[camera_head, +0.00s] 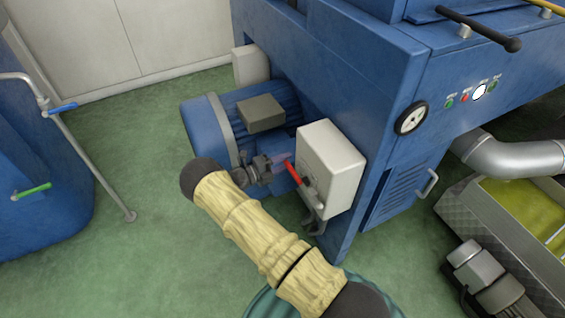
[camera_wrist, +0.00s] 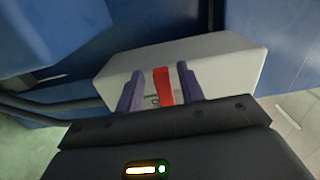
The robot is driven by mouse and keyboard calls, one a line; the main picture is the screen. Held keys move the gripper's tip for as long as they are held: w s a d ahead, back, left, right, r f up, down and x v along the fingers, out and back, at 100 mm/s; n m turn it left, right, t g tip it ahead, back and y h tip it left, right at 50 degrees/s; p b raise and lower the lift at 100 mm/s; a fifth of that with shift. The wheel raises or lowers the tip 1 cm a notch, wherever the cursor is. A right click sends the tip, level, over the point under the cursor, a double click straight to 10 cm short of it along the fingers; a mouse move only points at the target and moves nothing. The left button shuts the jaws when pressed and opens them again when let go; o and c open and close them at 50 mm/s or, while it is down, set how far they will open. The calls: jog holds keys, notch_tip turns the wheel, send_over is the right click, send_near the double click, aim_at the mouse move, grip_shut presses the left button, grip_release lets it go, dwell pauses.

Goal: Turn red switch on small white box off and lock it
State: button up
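The small white box (camera_head: 335,165) is fixed to the side of the blue machine. Its red switch (camera_head: 292,172) is a lever on the face toward my gripper (camera_head: 279,161). In the wrist view the white box (camera_wrist: 225,67) lies ahead, and the red switch (camera_wrist: 162,86) stands between the two purple fingers of my gripper (camera_wrist: 158,73). The fingers are open, with a narrow gap on each side of the switch. A small dark loop-like mark (camera_wrist: 154,100) shows beside the lower end of the switch; I cannot tell what it is. No lock is clearly visible.
A blue motor (camera_head: 206,127) sits behind my gripper, close to it. Another white box (camera_head: 250,65) is further back on the machine. A gauge (camera_head: 411,118) and a black-gripped lever (camera_head: 480,29) are at right. Green floor (camera_head: 130,150) is free at left.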

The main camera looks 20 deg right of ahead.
jog(key=s+a+b, duration=0.1)
jog(key=s+a, duration=0.1)
jog(key=a, duration=1.4)
jog(key=shift+s+a, duration=0.15)
jog(key=shift+a, duration=0.25)
jog(key=s+d+r+m+g+y, duration=0.5)
jog(key=s+d+r+m+y, duration=0.4)
jog(key=m, duration=0.7)
jog(key=s+r+m+t+y, duration=0.35)
jog(key=s+r+m, duration=0.35)
jog(key=m, duration=0.4)
jog(key=s+r+m+t+y, duration=0.2)
jog(key=s+r+m+y, duration=0.3)
jog(key=s+m, duration=0.45)
notch_tip(320, 180, up, 21)
jog(key=w+m+p, duration=0.1)
jog(key=p, duration=2)
jog(key=shift+w+d+m+g+p, duration=0.15)
jog(key=shift+d+m+g+p, duration=0.15)
jog(key=shift+d+m+g, duration=0.05)
